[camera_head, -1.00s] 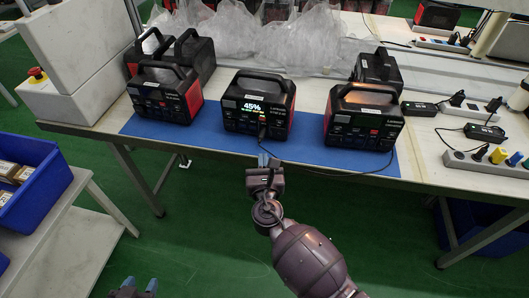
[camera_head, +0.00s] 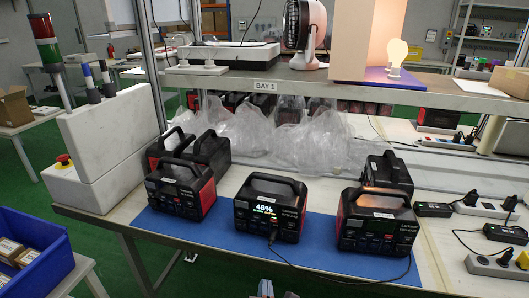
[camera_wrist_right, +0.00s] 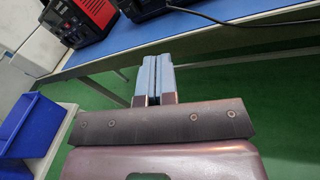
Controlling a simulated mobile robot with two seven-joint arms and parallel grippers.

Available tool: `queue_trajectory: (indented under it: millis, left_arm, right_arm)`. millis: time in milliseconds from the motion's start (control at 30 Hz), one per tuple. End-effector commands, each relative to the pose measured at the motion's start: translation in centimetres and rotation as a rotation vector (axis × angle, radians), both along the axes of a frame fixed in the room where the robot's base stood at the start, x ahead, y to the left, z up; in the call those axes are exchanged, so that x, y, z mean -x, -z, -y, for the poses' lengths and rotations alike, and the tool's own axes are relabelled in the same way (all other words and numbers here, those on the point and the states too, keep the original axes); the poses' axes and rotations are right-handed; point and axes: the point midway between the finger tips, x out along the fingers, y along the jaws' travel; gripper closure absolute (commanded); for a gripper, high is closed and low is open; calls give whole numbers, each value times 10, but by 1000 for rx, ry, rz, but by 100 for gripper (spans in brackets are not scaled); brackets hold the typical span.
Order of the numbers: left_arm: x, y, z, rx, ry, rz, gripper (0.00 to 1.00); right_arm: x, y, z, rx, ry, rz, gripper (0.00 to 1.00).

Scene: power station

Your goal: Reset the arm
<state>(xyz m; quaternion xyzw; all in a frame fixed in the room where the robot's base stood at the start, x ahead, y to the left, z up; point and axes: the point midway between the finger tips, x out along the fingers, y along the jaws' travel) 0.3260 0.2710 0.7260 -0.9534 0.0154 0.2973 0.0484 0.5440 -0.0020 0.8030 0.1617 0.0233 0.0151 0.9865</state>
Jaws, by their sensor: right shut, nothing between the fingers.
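My right gripper (camera_wrist_right: 153,80) shows in the right wrist view with its two blue-grey fingers pressed together and nothing between them. It points toward the table's front edge, with green floor beneath. In the head view only the tips of my right gripper (camera_head: 270,289) show at the bottom edge, in front of the table. The middle power station (camera_head: 270,207) has a lit display reading 46% and a black cable at its front. My left gripper is not in view.
A left power station (camera_head: 181,189) and a right one (camera_head: 377,222) stand on the blue mat (camera_head: 323,225), with others behind. Clear plastic bags (camera_head: 305,140) lie at the back. A shelf (camera_head: 300,82) spans above. A blue bin (camera_head: 38,232) stands at the left.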

Motion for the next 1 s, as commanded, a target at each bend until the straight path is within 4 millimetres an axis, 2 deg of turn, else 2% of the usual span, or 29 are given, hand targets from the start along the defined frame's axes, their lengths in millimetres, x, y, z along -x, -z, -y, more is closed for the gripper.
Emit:
queue_trajectory:
  millis: [133,267,433,567,667,800,900,1000]
  left_arm:
    - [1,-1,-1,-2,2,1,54]
    - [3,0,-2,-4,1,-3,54]
    - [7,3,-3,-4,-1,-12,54]
    - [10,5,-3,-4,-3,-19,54]
    - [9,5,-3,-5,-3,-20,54]
    - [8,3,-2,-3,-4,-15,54]
    - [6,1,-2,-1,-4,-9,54]
    - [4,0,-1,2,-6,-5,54]
  right_arm:
    - [-6,-6,1,-469,3,-95,100]
    - [-7,-6,18,-909,47,-192,100]
    - [6,3,52,-1448,155,-304,100]
    - [24,11,85,-1837,265,-360,100]
    - [44,17,115,-2115,359,-378,100]
    - [83,27,166,-2466,507,-359,100]
    - [118,34,203,-2612,608,-315,100]
    - [153,43,235,-2652,698,-266,100]
